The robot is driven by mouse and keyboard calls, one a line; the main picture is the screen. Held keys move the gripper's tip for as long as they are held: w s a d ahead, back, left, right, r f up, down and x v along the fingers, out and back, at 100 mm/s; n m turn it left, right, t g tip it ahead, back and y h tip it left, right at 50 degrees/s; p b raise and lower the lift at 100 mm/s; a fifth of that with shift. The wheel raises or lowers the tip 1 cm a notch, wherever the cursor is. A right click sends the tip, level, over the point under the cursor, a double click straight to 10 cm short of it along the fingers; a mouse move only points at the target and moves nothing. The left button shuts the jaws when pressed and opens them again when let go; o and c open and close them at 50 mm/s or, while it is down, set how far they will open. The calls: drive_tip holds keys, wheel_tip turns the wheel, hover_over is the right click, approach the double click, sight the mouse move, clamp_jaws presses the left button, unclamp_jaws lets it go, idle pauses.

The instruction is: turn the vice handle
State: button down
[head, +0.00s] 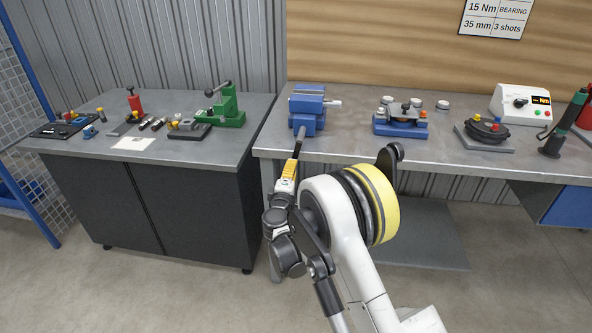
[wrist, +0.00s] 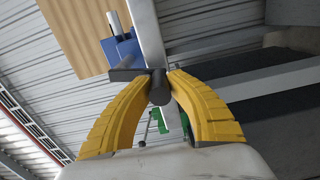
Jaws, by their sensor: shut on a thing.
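The blue vice (head: 308,108) stands at the left front of the right-hand bench. Its dark handle (head: 300,140) sticks out at the front, past the bench edge, down toward my gripper (head: 290,168). In the wrist view the vice (wrist: 124,50) is beyond the fingers, and the dark handle (wrist: 126,75) ends in a round dark end piece between the tips. My gripper (wrist: 160,76), with yellow ribbed fingers, is shut on that end, one finger on each side. The handle's joint with the vice is hard to make out.
A grey fixture bench (head: 200,155) on the left holds a green press (head: 228,108) and small parts. Right of the vice are a blue fixture (head: 400,122), a dark round fixture (head: 486,130) and a white control box (head: 522,104). Open floor lies in front.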

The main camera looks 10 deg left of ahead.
drive_tip(key=shift+a+r+m, duration=0.15)
drive_tip(key=shift+a+m, duration=0.15)
drive_tip(key=shift+m, duration=0.2)
drive_tip(key=c, duration=1.2)
unclamp_jaws()
drive_tip(key=s, duration=1.2)
drive_tip(key=shift+a, duration=0.2)
